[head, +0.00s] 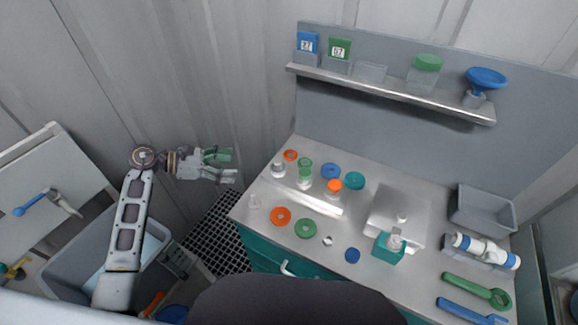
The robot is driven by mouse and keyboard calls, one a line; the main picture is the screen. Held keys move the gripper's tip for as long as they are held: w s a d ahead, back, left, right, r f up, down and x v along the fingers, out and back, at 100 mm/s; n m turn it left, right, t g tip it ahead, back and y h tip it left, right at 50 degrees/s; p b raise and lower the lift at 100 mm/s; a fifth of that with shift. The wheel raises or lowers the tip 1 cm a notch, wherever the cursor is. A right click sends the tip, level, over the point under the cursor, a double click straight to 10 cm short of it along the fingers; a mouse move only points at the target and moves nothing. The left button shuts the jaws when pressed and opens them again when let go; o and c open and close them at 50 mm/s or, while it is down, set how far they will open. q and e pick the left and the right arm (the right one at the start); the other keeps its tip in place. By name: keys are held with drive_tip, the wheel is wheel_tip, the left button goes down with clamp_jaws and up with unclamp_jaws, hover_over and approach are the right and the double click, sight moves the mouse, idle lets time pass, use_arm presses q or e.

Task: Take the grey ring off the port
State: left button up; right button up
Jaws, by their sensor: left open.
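My left gripper (228,166) is open and empty, held in the air to the left of the steel bench (262,222), apart from everything on it. I cannot tell for sure which item is the grey ring or the port. A pale grey block (384,222) on the bench has a small whitish round piece (402,218) on top. A teal block (386,252) in front of it carries a small grey-white fitting (395,241). A small grey piece (327,240) lies near the front edge. My right gripper is not in view.
Orange, green, blue and teal rings and small jars crowd the bench's left half. A grey bin (482,208), a blue-and-white cylinder (486,250) and green (478,290) and blue (468,311) wrenches are at right. A shelf (390,91) with containers hangs above the back.

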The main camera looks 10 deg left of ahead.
use_arm(q)
drive_tip(key=d, duration=0.1)
drive_tip(key=p, duration=0.1)
approach(274, 167)
drive_tip(key=shift+x, duration=1.6)
drive_tip(key=shift+d, duration=0.3)
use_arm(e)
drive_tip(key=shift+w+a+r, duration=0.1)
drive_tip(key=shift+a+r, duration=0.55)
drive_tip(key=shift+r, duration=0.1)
use_arm(q)
drive_tip(key=shift+p, duration=0.3)
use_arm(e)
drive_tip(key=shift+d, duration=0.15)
use_arm(q)
drive_tip(key=shift+w+d+f, duration=0.1)
drive_tip(key=shift+d, duration=0.2)
drive_tip(key=shift+p+x, duration=0.45)
drive_tip(key=shift+x, duration=0.35)
drive_tip(key=shift+p+x, duration=0.35)
drive_tip(key=shift+x, duration=0.95)
drive_tip(key=shift+w+f, duration=0.15)
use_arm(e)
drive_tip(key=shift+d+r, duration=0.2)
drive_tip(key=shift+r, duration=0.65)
